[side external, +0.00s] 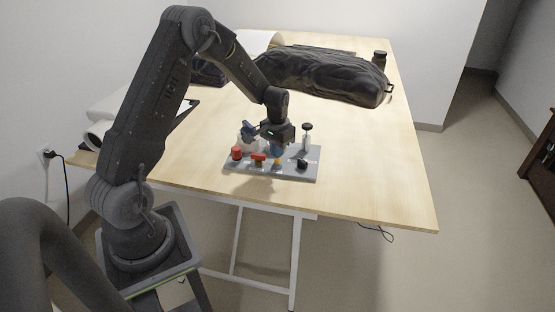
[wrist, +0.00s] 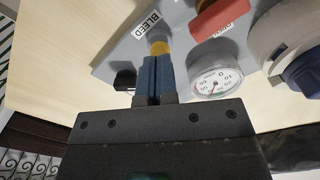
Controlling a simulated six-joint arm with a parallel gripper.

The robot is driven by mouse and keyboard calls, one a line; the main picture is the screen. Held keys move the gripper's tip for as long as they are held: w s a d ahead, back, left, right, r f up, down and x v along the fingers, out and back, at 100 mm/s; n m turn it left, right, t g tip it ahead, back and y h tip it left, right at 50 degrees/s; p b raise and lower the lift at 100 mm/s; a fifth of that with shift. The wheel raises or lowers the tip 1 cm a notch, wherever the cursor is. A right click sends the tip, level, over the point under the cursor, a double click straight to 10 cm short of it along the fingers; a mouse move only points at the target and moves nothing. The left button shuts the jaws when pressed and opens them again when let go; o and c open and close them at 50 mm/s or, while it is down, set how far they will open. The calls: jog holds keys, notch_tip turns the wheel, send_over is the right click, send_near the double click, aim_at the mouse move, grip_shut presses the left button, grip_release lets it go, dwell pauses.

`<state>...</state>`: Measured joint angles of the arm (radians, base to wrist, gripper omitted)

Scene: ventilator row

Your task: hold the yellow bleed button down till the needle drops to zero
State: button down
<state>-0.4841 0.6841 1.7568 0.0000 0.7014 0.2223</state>
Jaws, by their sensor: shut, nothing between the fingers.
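The yellow bleed button (wrist: 160,46) sits beside a white BLEED label (wrist: 147,24) on a grey panel. In the side view the yellow button (side external: 277,162) is near the panel's front edge. My gripper (wrist: 156,60) has its blue fingers shut together, with nothing between them. The fingertips are right at the button and cover part of it; I cannot tell whether they press it. In the side view my gripper (side external: 277,153) points down just above the button. The round white gauge (wrist: 211,83) faces the wrist camera; its needle is too small to read surely.
The grey panel (side external: 234,168) lies on a wooden table (side external: 370,180). A red knob (side external: 237,153), a red lever (side external: 258,157) and a black knob (side external: 302,164) stand near the button. A dark bag (side external: 330,75) lies behind. The table's right side is clear.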

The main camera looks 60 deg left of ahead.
jog(key=shift+f, duration=0.9)
jog(key=shift+r, duration=0.1)
dwell(1.0)
jog(key=shift+r, duration=2.95)
jog(key=s+d+r+m+t, duration=0.1)
jog(key=s+d+r, duration=0.3)
jog(key=d+r, duration=0.35)
jog(key=s+d+r+m+t, duration=0.1)
jog(key=s+d+r+t, duration=0.1)
jog(key=s+d+r, duration=0.35)
jog(key=s+d+r+t, duration=0.1)
jog(key=s+d+r, duration=0.2)
jog(key=s, duration=0.3)
jog(key=s+d+r+m+t, duration=0.1)
jog(key=s+d+r, duration=0.2)
jog(key=s+d, duration=0.2)
jog(key=shift+s+d+r+t, duration=0.3)
jog(key=shift+s+r, duration=0.05)
jog(key=shift+s, duration=0.4)
